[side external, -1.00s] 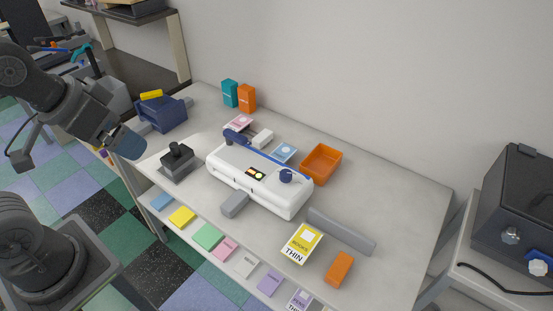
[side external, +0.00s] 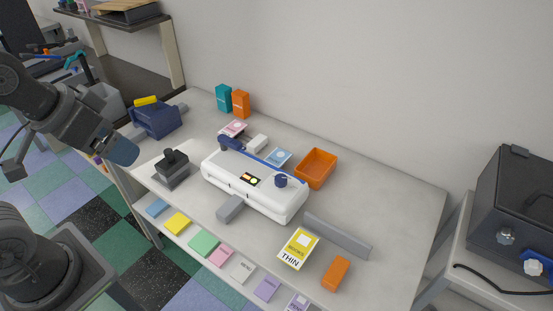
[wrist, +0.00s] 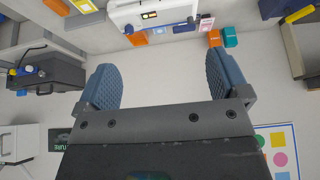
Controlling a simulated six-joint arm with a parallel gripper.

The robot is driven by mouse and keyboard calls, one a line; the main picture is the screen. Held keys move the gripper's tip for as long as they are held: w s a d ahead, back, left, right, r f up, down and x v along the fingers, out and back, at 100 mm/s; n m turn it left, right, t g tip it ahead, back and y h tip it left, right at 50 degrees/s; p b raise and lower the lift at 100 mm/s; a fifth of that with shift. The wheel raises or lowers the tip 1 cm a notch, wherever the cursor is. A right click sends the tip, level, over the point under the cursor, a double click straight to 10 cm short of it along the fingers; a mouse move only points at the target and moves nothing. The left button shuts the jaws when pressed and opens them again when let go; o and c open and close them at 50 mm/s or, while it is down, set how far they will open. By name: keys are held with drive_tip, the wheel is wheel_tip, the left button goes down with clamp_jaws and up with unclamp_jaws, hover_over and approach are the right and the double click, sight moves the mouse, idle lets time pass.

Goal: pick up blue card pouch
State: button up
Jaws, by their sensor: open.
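A light blue card pouch (side external: 278,156) lies flat on the table behind the white laminator (side external: 252,188); it also shows near the top of the wrist view (wrist: 185,25). A second small blue card (side external: 157,207) lies at the left end of the front row; I cannot tell whether it is a pouch. My gripper (side external: 122,150) is above the table's left end, well apart from both. In the wrist view its two blue fingers stand wide apart with nothing between them (wrist: 163,85).
A black stamp-like tool (side external: 173,170) and a dark blue device (side external: 157,117) stand near my gripper. A pink pouch (side external: 233,128), teal box (side external: 223,98), orange box (side external: 241,104) and orange tray (side external: 331,170) are at the back. The table's right end is clear.

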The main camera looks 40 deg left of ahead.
drive_tip(key=shift+w+r, duration=0.1)
drive_tip(key=g, duration=0.4)
hover_over(276, 159)
drive_tip(key=f, duration=2.5)
drive_tip(key=shift+s, duration=0.4)
drive_tip(key=shift+w+f, duration=0.2)
drive_tip(key=shift+f, duration=1.3)
drive_tip(key=shift+w+f, duration=0.15)
drive_tip(key=shift+f, duration=1.35)
